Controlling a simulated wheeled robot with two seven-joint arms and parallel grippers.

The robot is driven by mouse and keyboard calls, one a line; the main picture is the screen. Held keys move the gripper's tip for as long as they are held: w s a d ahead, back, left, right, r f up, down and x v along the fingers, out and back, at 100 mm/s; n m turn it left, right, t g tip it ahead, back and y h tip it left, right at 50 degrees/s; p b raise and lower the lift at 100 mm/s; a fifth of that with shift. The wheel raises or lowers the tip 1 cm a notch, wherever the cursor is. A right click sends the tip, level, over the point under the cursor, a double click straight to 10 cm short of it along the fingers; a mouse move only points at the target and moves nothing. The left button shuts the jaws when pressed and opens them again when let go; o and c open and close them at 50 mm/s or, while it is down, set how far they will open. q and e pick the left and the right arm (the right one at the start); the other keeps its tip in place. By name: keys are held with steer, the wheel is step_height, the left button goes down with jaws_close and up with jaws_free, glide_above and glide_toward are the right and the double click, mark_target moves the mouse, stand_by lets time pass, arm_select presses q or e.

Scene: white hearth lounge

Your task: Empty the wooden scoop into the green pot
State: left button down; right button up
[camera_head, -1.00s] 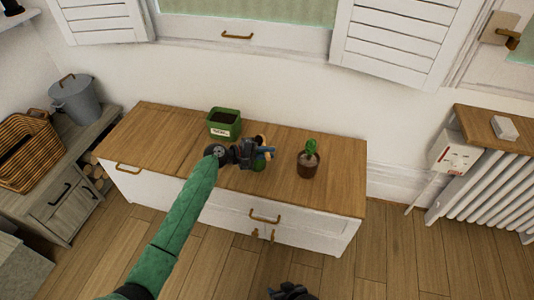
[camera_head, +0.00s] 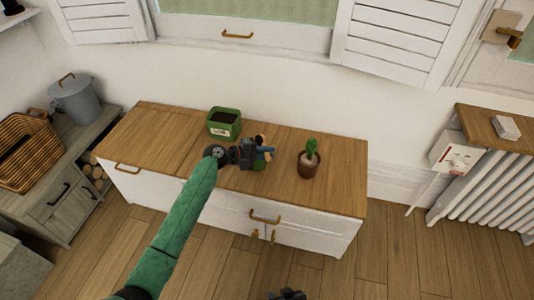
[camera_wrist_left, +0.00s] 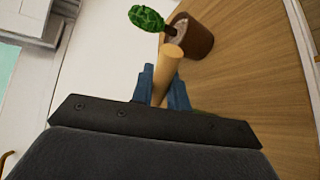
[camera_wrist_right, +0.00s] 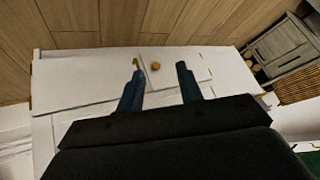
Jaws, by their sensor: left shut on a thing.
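My left gripper (camera_head: 267,152) is above the wooden cabinet top, shut on the wooden scoop. The scoop's pale round handle (camera_wrist_left: 170,68) stands between the blue fingers in the left wrist view; its bowl is not clearly visible. A green square pot (camera_head: 225,131) with a white label and dark filling stands behind and left of this gripper. Another green rounded thing (camera_head: 259,166) shows just below the gripper, mostly hidden; I cannot tell what it is. My right gripper (camera_wrist_right: 158,68) is open and empty, low in front of the cabinet.
A brown pot with a cactus (camera_head: 309,167) stands right of my left gripper. The cabinet top (camera_head: 342,180) is clear at its right end. A wicker basket (camera_head: 27,150) and a grey lidded bin (camera_head: 74,99) stand at left. A radiator (camera_head: 495,185) is at right.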

arm_select(q)
steer(key=shift+s+a+f+t+h+b, duration=0.15)
steer(key=shift+f+t+h+b, duration=0.3)
steer(key=shift+b, duration=1.75)
steer(key=shift+s+a+f+m+h+b, duration=0.15)
steer(key=shift+m+h+b, duration=0.4)
steer(key=shift+b, duration=1.55)
arm_select(e)
steer(key=shift+f+t, duration=0.8)
steer(key=shift+f, duration=4.9)
arm_select(q)
steer(key=shift+h+b, duration=0.3)
steer(key=shift+b, duration=0.2)
arm_select(e)
steer(key=w+r+t, duration=0.4)
steer(key=w+r, duration=0.4)
steer(key=r, duration=0.2)
steer(key=shift+w+a+y, duration=0.25)
steer(key=shift+a+y, duration=0.05)
steer(key=shift+a, duration=0.15)
